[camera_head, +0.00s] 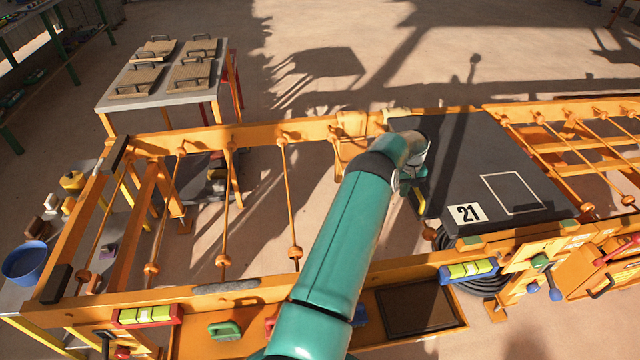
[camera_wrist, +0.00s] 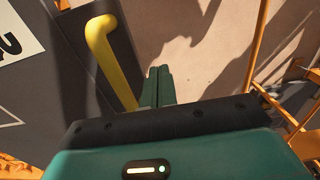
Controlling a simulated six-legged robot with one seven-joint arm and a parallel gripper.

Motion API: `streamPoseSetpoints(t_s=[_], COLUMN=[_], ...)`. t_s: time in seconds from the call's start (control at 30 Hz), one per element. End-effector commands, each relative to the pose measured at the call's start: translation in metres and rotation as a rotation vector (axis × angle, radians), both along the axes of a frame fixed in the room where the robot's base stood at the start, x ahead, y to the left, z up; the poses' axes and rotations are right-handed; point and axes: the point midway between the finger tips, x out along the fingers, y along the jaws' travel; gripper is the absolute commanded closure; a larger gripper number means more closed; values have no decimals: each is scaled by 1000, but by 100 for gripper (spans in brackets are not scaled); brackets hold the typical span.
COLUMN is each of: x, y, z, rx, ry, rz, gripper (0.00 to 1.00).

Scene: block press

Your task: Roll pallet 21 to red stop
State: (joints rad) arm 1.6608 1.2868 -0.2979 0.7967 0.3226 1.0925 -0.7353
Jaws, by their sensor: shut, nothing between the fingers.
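Pallet 21 is a dark flat slab (camera_head: 470,150) with a white "21" label and a white outlined square, lying on the right part of the orange roller frame (camera_head: 380,268). Its dark edge (camera_wrist: 70,45) and part of the label show in the wrist view. A yellow bent handle (camera_wrist: 112,60) stands at that edge. My gripper (camera_wrist: 158,75) is shut and empty, just right of the handle; I cannot tell whether they touch. In the head view my arm hides most of the gripper. I cannot pick out a red stop with certainty; black blocks (camera_head: 57,284) sit at the frame's left end.
Bare rollers (camera_head: 226,195) fill the frame's left part, with open gaps down to the floor. A table (camera_head: 160,95) with several handled boards stands at the back left. A blue bowl (camera_head: 27,262) sits at far left. Levels and a dark tray (camera_head: 415,305) line the front.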

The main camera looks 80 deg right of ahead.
Motion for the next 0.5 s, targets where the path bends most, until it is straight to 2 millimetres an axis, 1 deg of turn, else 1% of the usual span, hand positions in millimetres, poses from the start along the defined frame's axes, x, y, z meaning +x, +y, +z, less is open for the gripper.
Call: streamPoseSetpoints(t_s=[0.1, 0.5], x=[0, 0], y=[0, -1], z=[15, 58], rx=[-2, -2], ry=[0, -1], rz=[0, 0], gripper=[100, 100])
